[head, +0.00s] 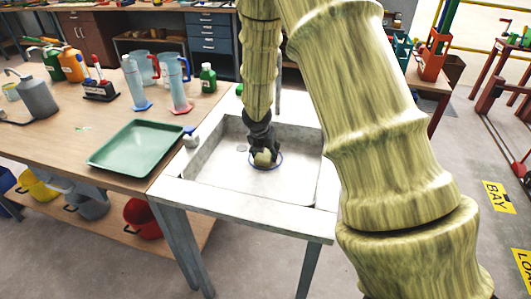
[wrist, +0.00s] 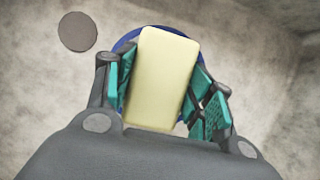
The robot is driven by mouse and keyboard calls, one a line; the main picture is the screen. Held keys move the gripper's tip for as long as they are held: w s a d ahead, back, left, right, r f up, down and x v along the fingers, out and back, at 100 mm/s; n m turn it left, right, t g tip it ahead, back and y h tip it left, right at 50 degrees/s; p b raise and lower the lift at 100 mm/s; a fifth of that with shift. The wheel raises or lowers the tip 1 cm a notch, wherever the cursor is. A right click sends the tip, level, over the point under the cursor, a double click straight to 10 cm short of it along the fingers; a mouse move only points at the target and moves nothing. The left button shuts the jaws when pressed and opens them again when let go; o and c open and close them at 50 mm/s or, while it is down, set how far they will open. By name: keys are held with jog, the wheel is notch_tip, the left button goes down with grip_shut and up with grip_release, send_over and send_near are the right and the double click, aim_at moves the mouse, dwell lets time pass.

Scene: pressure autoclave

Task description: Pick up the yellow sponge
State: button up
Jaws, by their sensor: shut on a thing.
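The yellow sponge (wrist: 160,78) is a pale yellow block. It shows large in the wrist view, between the two teal-padded fingers of my gripper (wrist: 163,95). My gripper is shut on it. In the head view my gripper (head: 261,140) points down into the sink (head: 215,165), with the sponge (head: 262,158) at its tip. A round white dish with a blue rim (head: 279,163) lies under the sponge; its rim also shows behind the sponge in the wrist view (wrist: 124,42). I cannot tell whether the sponge still touches the dish.
A grey drain disc (wrist: 77,32) is in the sink floor. Left of the sink, a wooden bench holds a green tray (head: 137,147), two cylinders (head: 178,85) and several bottles. The sink walls surround my gripper. My arm covers the right side of the head view.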

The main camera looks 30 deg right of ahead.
aim_at(265, 152)
jog(key=shift+f, duration=0.1)
notch_tip(265, 152, up, 4)
jog(key=shift+w+a+f+p, duration=0.1)
jog(key=shift+f+p, duration=0.1)
jog(key=shift+p, duration=0.3)
jog(key=shift+s+r, duration=0.1)
jog(key=shift+s, duration=0.15)
jog(key=s+a+b, duration=0.1)
jog(key=s+a, duration=0.1)
jog(key=s, duration=0.2)
jog(key=s+a+r+b, duration=0.1)
jog(key=s+a+b, duration=0.1)
jog(key=s, duration=0.3)
jog(key=s+a+b, duration=0.1)
jog(key=s+a, duration=0.1)
jog(key=s, duration=0.3)
jog(key=shift+s+r, duration=0.15)
jog(key=shift+r, duration=0.1)
